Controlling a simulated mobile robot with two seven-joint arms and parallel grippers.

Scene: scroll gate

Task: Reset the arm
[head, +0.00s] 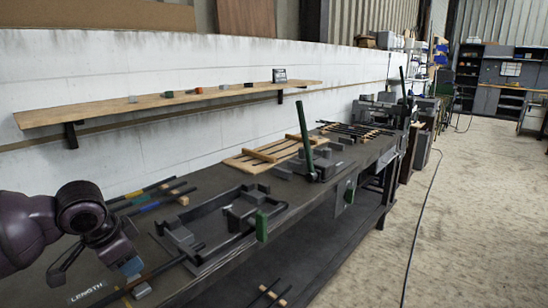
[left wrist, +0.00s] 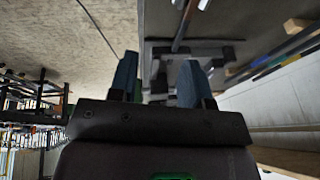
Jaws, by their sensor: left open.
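My left arm comes in from the left in the head view. Its gripper (head: 95,270) is above the near end of the dark workbench (head: 215,277). Its blue-grey fingers are spread apart, with nothing seen between them. In the left wrist view, the two fingers of the left gripper (left wrist: 158,78) stand apart, with the bench and a dark fixture beyond. Under the gripper in the head view are a dark rod and a plate marked LENGTH (head: 87,291). Contact with them cannot be told. My right gripper is not in view.
A dark frame fixture (head: 207,212) with a green handle (head: 262,226) stands right of the gripper. Rods with coloured bands (head: 150,195) lie behind it. A wooden rack (head: 262,157) and upright green lever (head: 305,136) are farther along. The floor right of the bench is mostly clear.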

